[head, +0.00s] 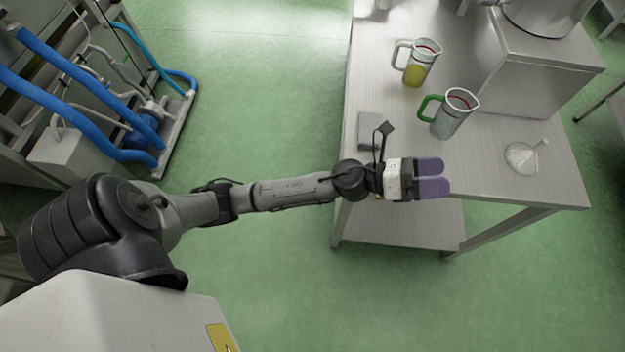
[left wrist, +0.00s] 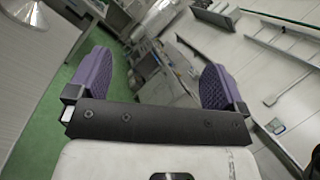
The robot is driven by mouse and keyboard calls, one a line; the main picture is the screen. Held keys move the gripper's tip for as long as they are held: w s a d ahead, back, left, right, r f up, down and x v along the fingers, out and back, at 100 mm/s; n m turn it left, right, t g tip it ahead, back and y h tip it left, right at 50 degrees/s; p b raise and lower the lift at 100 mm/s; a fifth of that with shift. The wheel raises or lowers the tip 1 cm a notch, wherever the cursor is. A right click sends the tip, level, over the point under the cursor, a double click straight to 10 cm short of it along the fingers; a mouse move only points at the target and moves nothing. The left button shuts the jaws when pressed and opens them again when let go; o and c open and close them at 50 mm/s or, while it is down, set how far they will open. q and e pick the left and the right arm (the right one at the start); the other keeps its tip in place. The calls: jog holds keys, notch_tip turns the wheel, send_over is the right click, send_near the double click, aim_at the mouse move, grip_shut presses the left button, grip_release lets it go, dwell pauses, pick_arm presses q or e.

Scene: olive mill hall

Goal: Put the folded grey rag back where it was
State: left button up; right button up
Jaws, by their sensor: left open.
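The folded grey rag (head: 369,128) appears as a flat grey square lying on the table near its left edge. Part of it is behind the wrist camera mount of my left arm. My left gripper (head: 440,177) has purple fingers and is over the front part of the table, to the right of and nearer than the rag. In the left wrist view, the gripper (left wrist: 157,88) is open with its two fingers well apart and nothing between them. The rag does not show in the left wrist view. My right gripper is not in view.
On the table (head: 490,185) stand a white-handled jug with yellow liquid (head: 415,72) and a green-handled jug (head: 452,117) just beyond my gripper. A raised block (head: 525,75) carries a steel vessel (head: 545,15).

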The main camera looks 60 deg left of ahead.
pick_arm(q)
jog(key=s+a+f+n+g+y, duration=0.1)
jog(key=s+a+f+n+y, duration=0.4)
jog(key=n+y, duration=0.5)
jog(key=s+a+f+n+g+y, duration=0.1)
jog(key=s+a+f+n+y, duration=0.35)
jog(key=n, duration=1.05)
jog(key=s+f+n+g, duration=0.4)
jog(key=s+f+g, duration=0.1)
jog(key=s, duration=0.4)
jog(key=s+f+n+g, duration=0.5)
jog(key=s+f+g, duration=0.1)
jog(key=s, duration=0.4)
jog(key=shift+s+d+f, duration=0.2)
jog(key=shift+s+f, duration=0.1)
jog(key=shift+f, duration=0.5)
jog(key=shift+h, duration=0.25)
